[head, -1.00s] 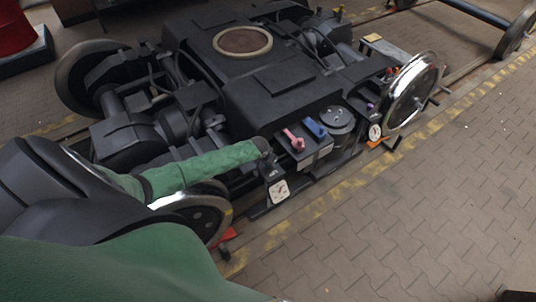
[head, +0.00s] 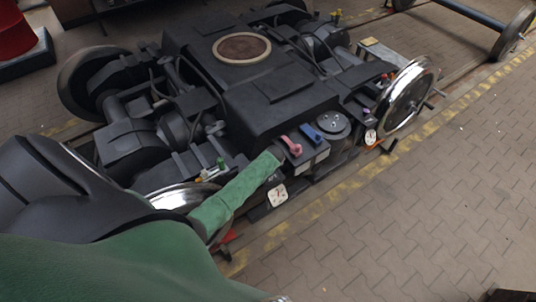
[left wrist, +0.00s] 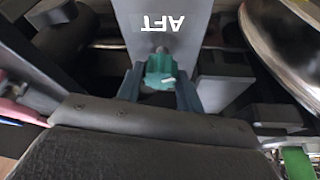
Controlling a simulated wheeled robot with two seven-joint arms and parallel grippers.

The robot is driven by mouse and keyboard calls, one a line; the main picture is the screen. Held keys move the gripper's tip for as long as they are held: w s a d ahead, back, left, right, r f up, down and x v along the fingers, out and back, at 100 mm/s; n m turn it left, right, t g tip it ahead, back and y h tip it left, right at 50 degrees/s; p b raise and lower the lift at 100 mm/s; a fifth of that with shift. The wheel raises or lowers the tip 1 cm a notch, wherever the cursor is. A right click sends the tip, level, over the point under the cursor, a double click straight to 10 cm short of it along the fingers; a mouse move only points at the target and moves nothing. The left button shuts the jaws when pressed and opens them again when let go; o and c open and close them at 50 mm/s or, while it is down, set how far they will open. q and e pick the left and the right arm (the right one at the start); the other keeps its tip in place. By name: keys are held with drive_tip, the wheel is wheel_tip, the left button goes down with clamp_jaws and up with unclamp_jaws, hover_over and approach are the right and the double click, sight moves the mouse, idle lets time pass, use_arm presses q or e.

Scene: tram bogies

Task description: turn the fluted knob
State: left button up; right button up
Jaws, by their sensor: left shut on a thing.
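In the left wrist view a teal fluted knob (left wrist: 160,68) with a white mark sits on a grey plate (left wrist: 208,60) lettered AFT, which appears upside down. My left gripper (left wrist: 160,88) is shut on the knob, one dark finger on each side. In the head view my green-sleeved left arm reaches to the near side of the black bogie (head: 250,105), close to the pink lever. The knob itself is hidden there behind the arm. My right gripper is in neither view.
A pink lever (head: 291,146) and a blue lever (head: 312,132) stand just right of my left arm's end. A white gauge (head: 277,195) hangs below it. A small green handle (head: 221,164) is to its left.

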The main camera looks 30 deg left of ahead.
use_arm(q)
drive_tip(key=shift+w+d+n+g, duration=0.15)
drive_tip(key=shift+n+g, duration=0.15)
drive_tip(key=shift+n, duration=0.7)
drive_tip(key=n+g, duration=0.1)
drive_tip(key=n, duration=0.1)
drive_tip(key=shift+f+n+y+b, duration=0.1)
drive_tip(key=shift+n+y+b, duration=0.2)
drive_tip(key=shift+b, duration=0.1)
drive_tip(key=shift+n, duration=0.5)
drive_tip(key=n+g+b, duration=0.1)
drive_tip(key=n+b, duration=0.1)
drive_tip(key=n, duration=0.1)
drive_tip(key=shift+w+g, duration=0.15)
drive_tip(key=shift+g, duration=0.15)
drive_tip(key=shift+n+g+b, duration=0.5)
drive_tip(key=shift+n+b, duration=0.15)
drive_tip(key=shift+n, duration=0.85)
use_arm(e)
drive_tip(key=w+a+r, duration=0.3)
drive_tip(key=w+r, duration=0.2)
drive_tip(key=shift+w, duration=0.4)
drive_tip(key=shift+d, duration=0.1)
use_arm(q)
drive_tip(key=o, duration=1)
